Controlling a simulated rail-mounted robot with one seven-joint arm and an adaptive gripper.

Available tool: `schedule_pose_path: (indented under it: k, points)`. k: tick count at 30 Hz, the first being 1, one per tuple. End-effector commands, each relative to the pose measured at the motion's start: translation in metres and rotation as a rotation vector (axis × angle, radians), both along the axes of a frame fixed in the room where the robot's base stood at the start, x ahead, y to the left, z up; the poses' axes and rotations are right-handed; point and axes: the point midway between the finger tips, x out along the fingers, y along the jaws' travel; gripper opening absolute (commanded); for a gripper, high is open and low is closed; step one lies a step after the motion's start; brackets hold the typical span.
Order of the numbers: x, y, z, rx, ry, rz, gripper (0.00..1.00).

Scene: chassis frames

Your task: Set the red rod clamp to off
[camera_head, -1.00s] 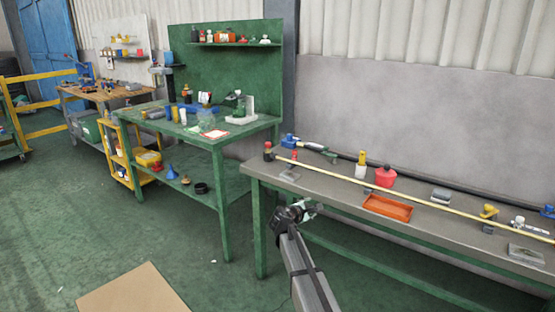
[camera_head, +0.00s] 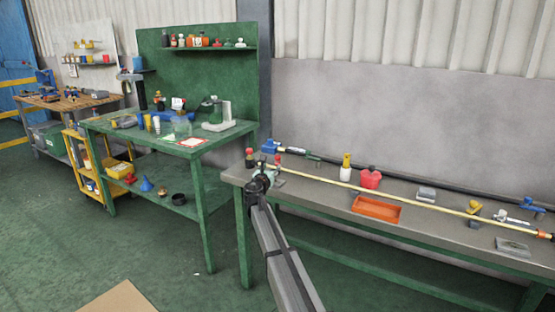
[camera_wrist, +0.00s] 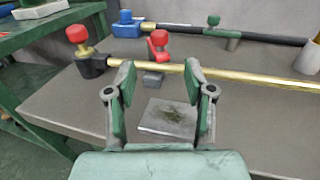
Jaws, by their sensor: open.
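The red rod clamp (camera_wrist: 157,45) sits on the long brass rod (camera_wrist: 245,74) in the wrist view, with its red lever tilted up above a small grey block. In the head view the clamp (camera_head: 278,159) is at the left end of the grey bench. My gripper (camera_wrist: 160,85) is open and empty. Its green fingers stand apart on either side of the clamp, with their tips just in front of the rod. In the head view my gripper (camera_head: 264,174) hides part of the rod's left end. I cannot tell whether it touches anything.
A red knob on a black fitting (camera_wrist: 80,45) is at the rod's left end. A blue clamp (camera_wrist: 126,25) and green clamp (camera_wrist: 212,30) lie behind. A grey plate (camera_wrist: 168,117) lies beneath the fingers. An orange tray (camera_head: 376,209) and red container (camera_head: 371,179) stand farther right.

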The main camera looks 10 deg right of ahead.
Motion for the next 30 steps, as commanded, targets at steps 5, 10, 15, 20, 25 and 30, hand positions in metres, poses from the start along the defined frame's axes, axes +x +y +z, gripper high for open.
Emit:
schedule_pose_path:
  k: [5,10,15,20,25,30]
  points:
    - [0.038,-0.014,0.000,0.001,0.000,-0.002,0.53]
    - [0.068,-0.027,0.000,0.001,0.000,-0.001,0.53]
    - [0.090,-0.037,0.000,0.001,0.001,-0.001,0.53]
    - [0.101,-0.043,0.000,0.001,0.000,0.000,0.53]
    - [0.104,-0.045,0.000,0.001,0.001,0.000,0.53]
    - [0.104,-0.045,0.000,0.001,0.000,0.000,0.53]
